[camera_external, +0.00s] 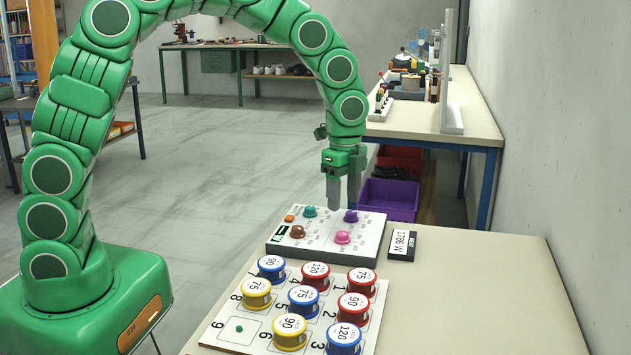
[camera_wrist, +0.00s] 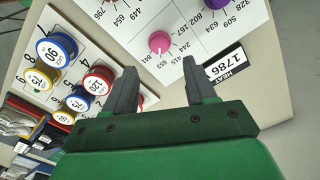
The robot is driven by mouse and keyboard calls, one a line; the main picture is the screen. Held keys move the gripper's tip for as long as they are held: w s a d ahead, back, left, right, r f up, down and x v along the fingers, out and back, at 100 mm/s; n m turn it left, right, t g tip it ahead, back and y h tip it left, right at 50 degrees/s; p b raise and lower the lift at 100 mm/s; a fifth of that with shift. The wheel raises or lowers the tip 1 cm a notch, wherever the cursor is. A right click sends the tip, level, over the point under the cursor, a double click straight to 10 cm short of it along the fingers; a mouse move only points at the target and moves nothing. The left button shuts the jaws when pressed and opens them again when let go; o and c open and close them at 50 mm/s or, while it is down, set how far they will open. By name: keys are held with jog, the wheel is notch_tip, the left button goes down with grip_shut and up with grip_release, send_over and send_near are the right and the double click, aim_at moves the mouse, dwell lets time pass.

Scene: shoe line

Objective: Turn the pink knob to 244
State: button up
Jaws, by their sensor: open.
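The pink knob (camera_external: 342,237) sits at the front right of the white control panel (camera_external: 372,226) on the table. The knob's pointer is too small to read for certain.
The panel also bears a green knob (camera_external: 310,211), a purple knob (camera_external: 351,216) and a brown knob (camera_external: 297,231). A "HEAT 1786" sign (camera_external: 402,245) stands right of it. A board with several numbered spools (camera_external: 303,298) lies in front. The table's right side is clear.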

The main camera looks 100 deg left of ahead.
aim_at(342, 233)
jog(key=shift+f, duration=3.85)
grip_shut()
